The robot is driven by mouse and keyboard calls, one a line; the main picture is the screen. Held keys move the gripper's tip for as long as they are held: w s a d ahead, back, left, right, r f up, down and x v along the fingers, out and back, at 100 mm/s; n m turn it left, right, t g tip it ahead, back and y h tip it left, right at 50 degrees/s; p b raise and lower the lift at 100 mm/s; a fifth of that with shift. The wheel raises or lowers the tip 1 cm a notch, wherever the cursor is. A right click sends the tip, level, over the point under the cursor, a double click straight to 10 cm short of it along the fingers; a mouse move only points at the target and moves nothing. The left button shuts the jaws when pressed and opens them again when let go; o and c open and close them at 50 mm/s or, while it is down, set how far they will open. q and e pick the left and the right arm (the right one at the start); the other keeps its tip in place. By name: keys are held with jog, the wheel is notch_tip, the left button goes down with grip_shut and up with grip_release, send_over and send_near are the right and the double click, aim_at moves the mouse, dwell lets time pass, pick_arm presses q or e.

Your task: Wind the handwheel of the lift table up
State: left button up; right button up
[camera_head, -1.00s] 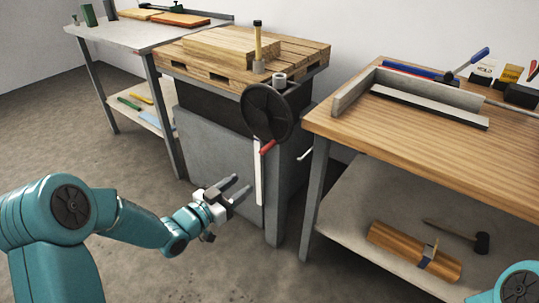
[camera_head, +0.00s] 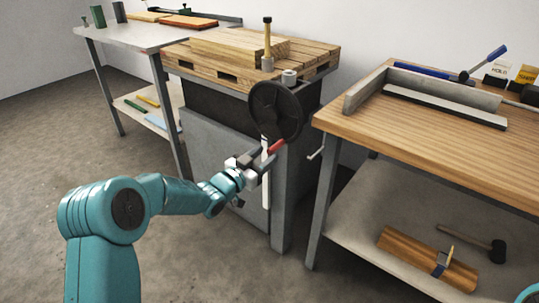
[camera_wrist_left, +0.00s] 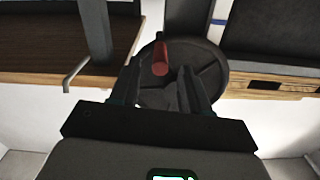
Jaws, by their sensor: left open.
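The dark round handwheel (camera_head: 275,110) is on the front of the lift table (camera_head: 225,165), with its red handle (camera_head: 277,146) at the wheel's lower edge. My left gripper (camera_head: 266,157) is open just beside the handle's near end. In the left wrist view, the red handle (camera_wrist_left: 161,58) points toward the camera, and the handwheel (camera_wrist_left: 210,75) lies behind it. The open fingers of the left gripper (camera_wrist_left: 160,77) are on either side of the handle's line. I cannot tell whether they touch it. My right gripper is not in view.
A wooden pallet (camera_head: 190,57) with boards tops the lift table. A wooden workbench (camera_head: 430,120) stands close on the right, its lower shelf (camera_head: 365,215) holding a mallet (camera_head: 485,242). A grey bench (camera_head: 120,38) stands left. The floor in front is clear.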

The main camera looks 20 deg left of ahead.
aim_at(268, 152)
pick_arm(q)
jog(key=shift+x, duration=1.6)
grip_shut()
jog(key=shift+a+f+b, duration=0.1)
jog(key=shift+a+b, duration=0.15)
jog(key=shift+b, duration=0.2)
jog(key=shift+w+a+f+m+b, duration=0.1)
jog(key=shift+w+a+m+b, duration=0.2)
jog(key=shift+a+m+b, duration=0.7)
jog(key=shift+w+a+f+m+b, duration=0.1)
jog(key=shift+w+a+m+b, duration=0.45)
jog(key=shift+m, duration=0.85)
jog(key=shift+w+a+f+m+b, duration=0.1)
jog(key=shift+a+m+b, duration=0.4)
jog(key=shift+a+m, duration=0.6)
